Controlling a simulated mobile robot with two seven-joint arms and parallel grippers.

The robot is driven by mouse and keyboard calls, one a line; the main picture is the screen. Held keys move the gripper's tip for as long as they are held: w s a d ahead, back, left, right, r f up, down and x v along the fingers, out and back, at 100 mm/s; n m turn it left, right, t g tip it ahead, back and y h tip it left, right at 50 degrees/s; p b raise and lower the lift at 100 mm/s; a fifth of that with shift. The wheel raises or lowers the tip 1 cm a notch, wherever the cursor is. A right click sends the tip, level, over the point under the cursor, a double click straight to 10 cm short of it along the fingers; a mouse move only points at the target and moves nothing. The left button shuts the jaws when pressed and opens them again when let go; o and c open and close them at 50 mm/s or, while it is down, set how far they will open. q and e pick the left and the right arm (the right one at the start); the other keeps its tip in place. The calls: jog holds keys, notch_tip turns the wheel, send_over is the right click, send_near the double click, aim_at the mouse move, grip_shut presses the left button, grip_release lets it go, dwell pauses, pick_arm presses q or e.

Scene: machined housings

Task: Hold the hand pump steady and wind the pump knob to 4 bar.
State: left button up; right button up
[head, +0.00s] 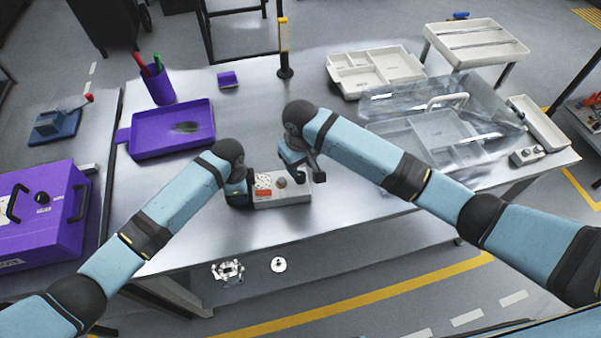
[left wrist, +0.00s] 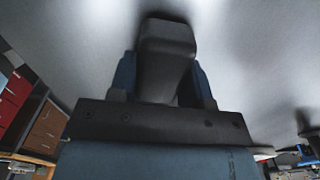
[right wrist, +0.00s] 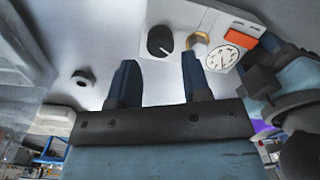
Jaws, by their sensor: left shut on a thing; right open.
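The hand pump is a light grey box (head: 283,193) near the table's front edge, with a round gauge, an orange label and a dark knob (head: 281,182). In the right wrist view the gauge (right wrist: 222,58), brass ring (right wrist: 195,45) and black knob (right wrist: 160,41) with a white pointer line show; the reading is too small to tell. My left gripper (head: 238,193) is at the box's left end, shut on the pump's dark grey grip (left wrist: 165,50). My right gripper (head: 302,168) is open and empty, its fingertips (right wrist: 157,72) apart near the knob.
A purple tray (head: 140,142) and pen cup (head: 160,87) stand left. A yellow-topped post (head: 284,50) stands behind. The table in front of the right arm is clear.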

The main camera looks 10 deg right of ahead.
aim_at(300, 175)
jog(key=shift+f, duration=2.25)
jog(key=shift+c, duration=0.2)
jog(key=c, duration=0.6)
